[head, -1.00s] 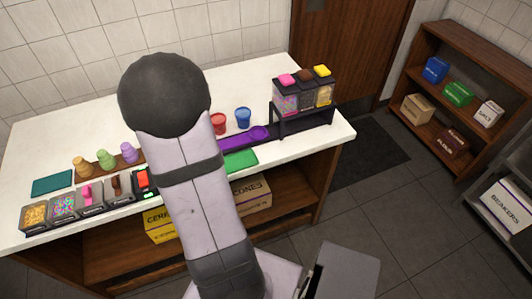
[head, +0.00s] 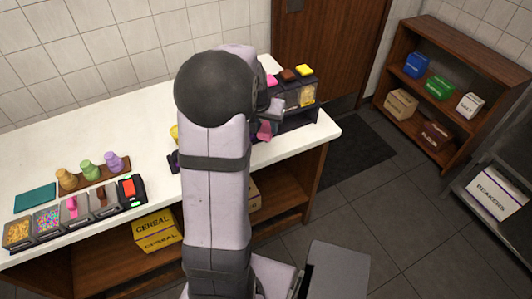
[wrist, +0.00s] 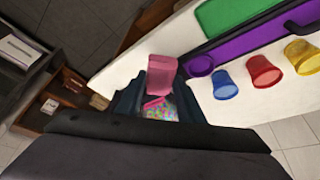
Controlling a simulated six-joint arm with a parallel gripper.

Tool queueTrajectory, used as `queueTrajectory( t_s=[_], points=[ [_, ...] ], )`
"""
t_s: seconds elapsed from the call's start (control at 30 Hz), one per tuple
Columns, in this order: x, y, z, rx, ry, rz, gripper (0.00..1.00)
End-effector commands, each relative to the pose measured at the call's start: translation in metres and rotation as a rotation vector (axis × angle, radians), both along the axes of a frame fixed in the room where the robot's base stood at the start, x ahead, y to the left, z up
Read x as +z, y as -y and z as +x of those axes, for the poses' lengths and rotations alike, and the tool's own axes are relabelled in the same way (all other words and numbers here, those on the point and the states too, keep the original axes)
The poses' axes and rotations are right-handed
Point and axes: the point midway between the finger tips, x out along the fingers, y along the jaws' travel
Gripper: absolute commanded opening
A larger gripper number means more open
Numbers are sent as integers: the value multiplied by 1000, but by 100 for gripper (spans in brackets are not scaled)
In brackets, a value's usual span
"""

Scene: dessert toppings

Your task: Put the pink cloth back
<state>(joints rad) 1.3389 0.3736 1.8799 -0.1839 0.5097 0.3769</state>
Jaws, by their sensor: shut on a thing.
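My gripper (wrist: 159,88) is shut on a pink piece, which I take to be the pink cloth (wrist: 163,72); it stands out between the dark fingers, flared and folded-looking. In the head view the pink cloth (head: 264,130) hangs by the front of the topping dispenser, partly hidden by my arm. A sprinkle-filled compartment (wrist: 160,109) with a pink top shows just behind the cloth in the wrist view. Whether the cloth touches the dispenser I cannot tell.
The dispenser (head: 300,95) stands near the counter's right end. A teal cloth (head: 35,197) and topping bins (head: 47,220) are far left.

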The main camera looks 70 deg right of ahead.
Motion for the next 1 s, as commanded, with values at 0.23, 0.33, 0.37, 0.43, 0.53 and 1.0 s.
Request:
queueTrajectory(
  t_s=[0.23,0.33,0.37,0.43,0.53,1.0],
  points=[
    [-32,-2,0,1,-2,7,14],
    [-47,-1,0,3,-1,4,14],
    [-50,-1,0,3,-1,5,14],
    [-57,-1,0,2,-1,3,14],
    [-61,0,0,2,-1,1,14],
    [-96,-1,1,2,-1,3,14]
  ],
)
